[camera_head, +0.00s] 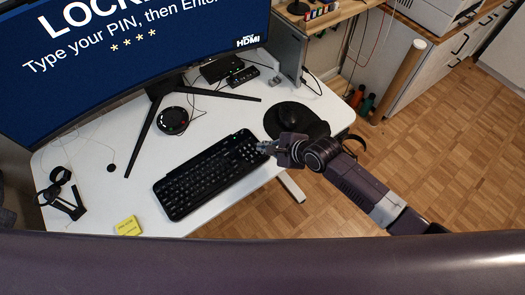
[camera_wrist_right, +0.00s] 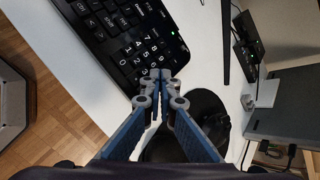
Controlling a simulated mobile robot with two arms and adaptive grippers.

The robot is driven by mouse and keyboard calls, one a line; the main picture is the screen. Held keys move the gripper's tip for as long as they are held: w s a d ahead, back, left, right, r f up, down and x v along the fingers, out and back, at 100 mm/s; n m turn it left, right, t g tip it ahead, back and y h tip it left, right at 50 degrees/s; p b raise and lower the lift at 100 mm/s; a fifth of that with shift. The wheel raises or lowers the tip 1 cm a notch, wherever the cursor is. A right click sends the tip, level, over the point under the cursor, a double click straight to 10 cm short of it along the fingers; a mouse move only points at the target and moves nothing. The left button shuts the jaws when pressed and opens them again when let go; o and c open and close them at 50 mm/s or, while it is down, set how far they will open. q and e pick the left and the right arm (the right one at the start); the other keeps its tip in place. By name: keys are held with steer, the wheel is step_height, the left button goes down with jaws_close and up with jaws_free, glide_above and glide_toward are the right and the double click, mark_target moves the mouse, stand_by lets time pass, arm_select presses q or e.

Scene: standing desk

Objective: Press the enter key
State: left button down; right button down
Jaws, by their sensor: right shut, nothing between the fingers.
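The black keyboard (camera_head: 200,180) lies at a slant on the white desk, its number pad at the right end. The keyboard also fills the upper left of the right wrist view (camera_wrist_right: 112,28), with white digits on the pad keys. My right gripper (camera_head: 263,147) is shut and empty at the number pad end. In the right wrist view its closed fingertips (camera_wrist_right: 158,76) overlap the pad's near corner and hide keys there. The enter key cannot be made out. I cannot tell whether the tips touch a key. My left gripper is not in view.
The monitor (camera_head: 120,50) reads "Type your PIN, then Enter" above several asterisks. A black mouse (camera_head: 292,115) on a dark round pad (camera_head: 313,127) sits beside my right gripper. A round black device (camera_head: 172,121), yellow notes (camera_head: 128,226) and a headset-like object (camera_head: 62,190) lie around.

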steer(key=shift+f, duration=0.15)
stand_by(0.5)
steer(key=shift+f, duration=0.25)
steer(key=shift+f, duration=0.25)
stand_by(0.5)
steer(key=shift+r+p, duration=0.7)
steer(key=shift+p, duration=0.3)
step_height(320, 180, up, 5)
steer(key=p, duration=0.6)
